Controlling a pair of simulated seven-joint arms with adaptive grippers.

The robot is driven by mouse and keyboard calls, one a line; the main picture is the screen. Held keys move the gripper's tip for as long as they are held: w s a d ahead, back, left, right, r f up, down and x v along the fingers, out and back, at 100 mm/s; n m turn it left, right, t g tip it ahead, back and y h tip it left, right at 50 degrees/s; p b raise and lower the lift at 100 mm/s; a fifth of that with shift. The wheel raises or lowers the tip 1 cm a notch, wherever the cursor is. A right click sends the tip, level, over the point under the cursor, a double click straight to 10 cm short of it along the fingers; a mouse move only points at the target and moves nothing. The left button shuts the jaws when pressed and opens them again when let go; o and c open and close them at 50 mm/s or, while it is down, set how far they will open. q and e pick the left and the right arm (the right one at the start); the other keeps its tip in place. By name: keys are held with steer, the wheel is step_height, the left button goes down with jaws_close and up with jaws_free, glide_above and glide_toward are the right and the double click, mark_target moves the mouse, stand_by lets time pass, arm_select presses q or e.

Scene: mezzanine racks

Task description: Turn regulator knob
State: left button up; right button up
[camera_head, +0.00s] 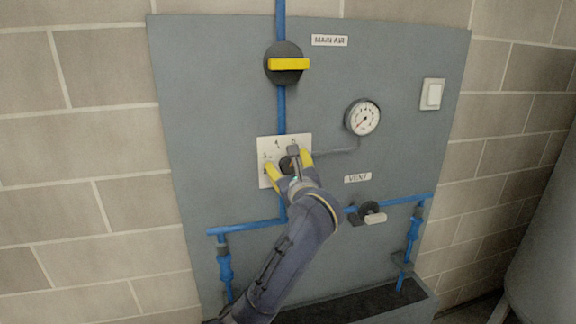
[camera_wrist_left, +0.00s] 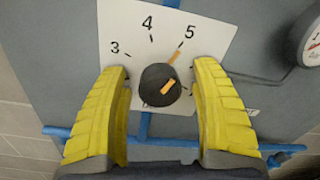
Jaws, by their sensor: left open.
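The regulator knob (camera_wrist_left: 158,84) is a round dark knob with an orange pointer line, seen in the left wrist view on a white dial plate (camera_wrist_left: 125,25). Numbers 3, 4 and 5 show on the plate. The pointer line tilts to the upper right, and an orange mark sits on the plate just above the knob, near 5. My left gripper (camera_head: 288,164) is open, its yellow fingers in front of the plate. In the left wrist view its fingers (camera_wrist_left: 160,70) stand on either side of the knob with gaps visible. My right gripper is not in view.
A pressure gauge (camera_head: 363,117) with a red needle pointing lower left is right of the plate. A yellow-handled valve (camera_head: 288,64) sits above, near the MAIN AIR label (camera_head: 329,41). A vent valve (camera_head: 372,214), blue pipes and a white switch (camera_head: 432,94) are also on the grey panel.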

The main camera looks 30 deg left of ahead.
arm_select(q)
steer(key=v, duration=1.2)
stand_by(0.5)
